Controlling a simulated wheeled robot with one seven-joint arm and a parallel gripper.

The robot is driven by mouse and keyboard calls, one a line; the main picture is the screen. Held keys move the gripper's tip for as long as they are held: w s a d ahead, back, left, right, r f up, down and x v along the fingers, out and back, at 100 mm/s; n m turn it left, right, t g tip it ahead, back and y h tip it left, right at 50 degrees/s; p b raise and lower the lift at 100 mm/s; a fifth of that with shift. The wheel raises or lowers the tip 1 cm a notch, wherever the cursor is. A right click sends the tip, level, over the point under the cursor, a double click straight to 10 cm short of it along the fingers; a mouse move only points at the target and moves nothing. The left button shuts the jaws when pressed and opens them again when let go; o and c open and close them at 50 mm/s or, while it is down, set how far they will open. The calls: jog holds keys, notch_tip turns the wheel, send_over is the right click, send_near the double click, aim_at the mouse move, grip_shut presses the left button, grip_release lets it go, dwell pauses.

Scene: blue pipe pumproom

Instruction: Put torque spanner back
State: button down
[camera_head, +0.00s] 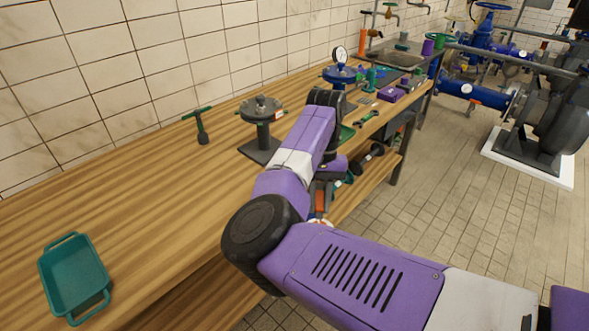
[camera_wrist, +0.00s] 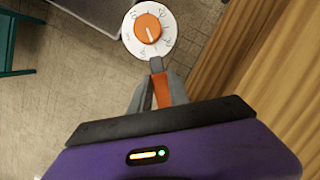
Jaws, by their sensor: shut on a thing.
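My gripper (camera_wrist: 157,88) is shut on an orange part between its grey fingers. Just beyond the fingertips is a round white dial with an orange centre and black markings, which I take as the head of the torque spanner (camera_wrist: 148,30). In the head view the orange and white dial (camera_head: 320,223) shows below my arm, off the bench's front edge, above the floor. My forearm hides most of the gripper there. The place the spanner belongs to cannot be told for sure; a green tray edge (camera_head: 346,133) shows behind my arm on the bench.
The wooden bench (camera_head: 130,215) holds a teal tray (camera_head: 75,272), a green T-handled tool (camera_head: 202,127), a flange stand (camera_head: 261,125), a blue gauge fitting (camera_head: 340,72) and a green spanner (camera_head: 366,118). A lower shelf (camera_head: 375,172) holds dark items.

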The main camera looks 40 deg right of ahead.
jog(key=s+d+r+m+t+b, duration=0.1)
jog(key=s+d+r+m+t, duration=0.1)
jog(key=s+d+r+m, duration=0.35)
jog(key=s+d+r+m+t, duration=0.1)
jog(key=s+d+r+m, duration=0.1)
jog(key=d+r+m, duration=0.5)
jog(key=s+r+m+h, duration=0.1)
jog(key=s+m, duration=0.5)
jog(key=m, duration=0.7)
jog(key=s+d+r+m+h, duration=0.1)
jog(key=s+r+m+h, duration=0.1)
jog(key=s+m, duration=0.5)
jog(key=m+h+b, duration=0.1)
jog(key=m, duration=0.5)
jog(key=shift+s+d+m+h, duration=0.2)
jog(key=shift+m+h, duration=0.1)
jog(key=shift+m, duration=0.05)
